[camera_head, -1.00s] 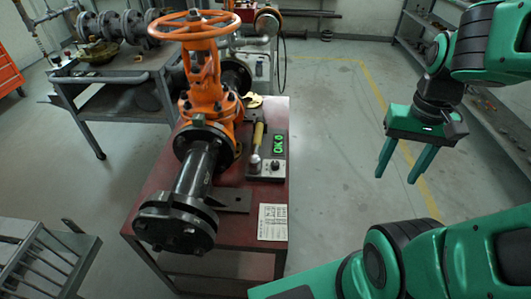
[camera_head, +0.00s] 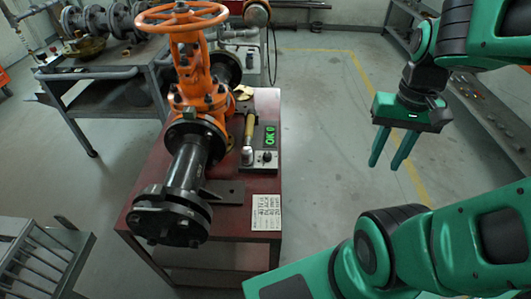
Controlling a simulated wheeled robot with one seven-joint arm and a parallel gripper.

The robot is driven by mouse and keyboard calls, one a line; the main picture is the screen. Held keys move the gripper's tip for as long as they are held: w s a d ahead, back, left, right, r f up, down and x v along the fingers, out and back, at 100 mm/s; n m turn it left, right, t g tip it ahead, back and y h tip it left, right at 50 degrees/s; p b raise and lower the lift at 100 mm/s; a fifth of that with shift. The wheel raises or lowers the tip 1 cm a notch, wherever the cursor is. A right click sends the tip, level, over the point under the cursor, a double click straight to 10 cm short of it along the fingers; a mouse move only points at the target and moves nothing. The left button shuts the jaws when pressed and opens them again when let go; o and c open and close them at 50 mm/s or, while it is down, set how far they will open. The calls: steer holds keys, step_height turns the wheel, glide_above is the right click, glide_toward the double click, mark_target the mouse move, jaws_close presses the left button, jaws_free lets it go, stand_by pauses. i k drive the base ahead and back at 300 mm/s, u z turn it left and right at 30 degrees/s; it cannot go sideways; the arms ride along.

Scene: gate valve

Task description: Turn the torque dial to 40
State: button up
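A small device (camera_head: 262,165) with a lit green display (camera_head: 270,136) and a dark round knob (camera_head: 267,156) stands on the right part of the dark red table (camera_head: 232,225). The knob looks like the torque dial. The display's digits are too small to read surely, and the knob's setting cannot be made out. A tool with a yellow handle (camera_head: 250,127) lies along the device's left side. My gripper (camera_head: 385,166) is open and empty, its fingers pointing down. In the picture it is well right of the device, over the floor, touching nothing.
An orange valve with a handwheel (camera_head: 181,17) and a black flanged pipe (camera_head: 184,175) fills the table's left part. A printed card (camera_head: 266,213) lies near the front right corner. A grey workbench (camera_head: 110,72) is behind left. Floor to the right is open.

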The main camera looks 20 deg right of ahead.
mark_target(267, 156)
steer(key=u, duration=0.7)
steer(key=k, duration=0.7)
steer(key=z, duration=0.35)
steer(key=i, duration=1)
steer(key=u, duration=0.05)
